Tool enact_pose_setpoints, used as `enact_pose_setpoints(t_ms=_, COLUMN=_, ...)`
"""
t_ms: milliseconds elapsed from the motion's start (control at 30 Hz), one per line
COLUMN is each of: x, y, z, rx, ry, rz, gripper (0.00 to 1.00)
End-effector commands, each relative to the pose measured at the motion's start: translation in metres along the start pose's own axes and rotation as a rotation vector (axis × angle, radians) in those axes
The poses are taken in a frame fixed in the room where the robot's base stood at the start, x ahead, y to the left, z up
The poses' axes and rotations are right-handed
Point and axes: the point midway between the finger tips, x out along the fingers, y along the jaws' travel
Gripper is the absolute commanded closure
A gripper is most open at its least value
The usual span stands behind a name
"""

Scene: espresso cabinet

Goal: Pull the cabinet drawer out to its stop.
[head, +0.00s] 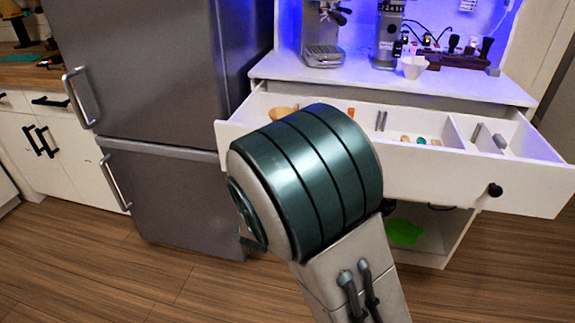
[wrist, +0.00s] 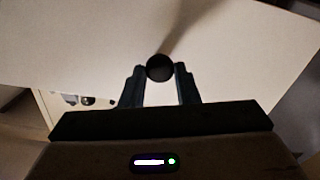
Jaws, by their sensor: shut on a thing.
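The white cabinet drawer (head: 430,175) stands well open in the head view, with its dividers and contents showing. A round black knob (head: 495,190) on the right of its front is free. In the wrist view, the pale drawer front (wrist: 90,35) fills the upper part. My gripper (wrist: 159,76) has its two dark fingers on either side of a round dark knob (wrist: 160,66) and is shut on it. In the head view my arm hides my gripper, this knob and part of the drawer's left side. I cannot tell whether the drawer is at its stop.
The white cabinet top (head: 350,79) bears an espresso machine (head: 323,50), a grinder (head: 387,38) and a white cup (head: 413,67). A grey fridge (head: 170,75) stands close on the left. A green thing (head: 404,232) lies under the drawer. Wooden floor (head: 130,275) is clear at lower left.

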Motion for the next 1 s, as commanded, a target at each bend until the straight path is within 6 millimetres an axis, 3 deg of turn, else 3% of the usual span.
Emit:
enact_pose_setpoints(t_ms=267, x=-0.004, y=-0.003, z=0.004, rx=-0.004, ry=-0.008, rz=-0.009, gripper=1.0)
enact_pose_setpoints(t_ms=300, x=-0.004, y=-0.003, z=0.004, rx=-0.004, ry=-0.008, rz=-0.009, gripper=0.61)
enact_pose_setpoints(t_ms=367, x=-0.004, y=-0.003, z=0.004, rx=-0.004, ry=-0.007, rz=-0.008, gripper=0.5)
enact_pose_setpoints(t_ms=733, x=-0.008, y=0.0, z=0.002, rx=-0.002, ry=-0.005, rz=-0.002, gripper=0.5)
enact_pose_setpoints(t_ms=867, x=-0.027, y=0.0, z=0.001, rx=-0.002, ry=-0.006, rz=-0.005, gripper=0.5)
enact_pose_setpoints(t_ms=1000, x=-0.06, y=-0.001, z=0.0, rx=-0.003, ry=-0.005, rz=-0.008, gripper=0.5)
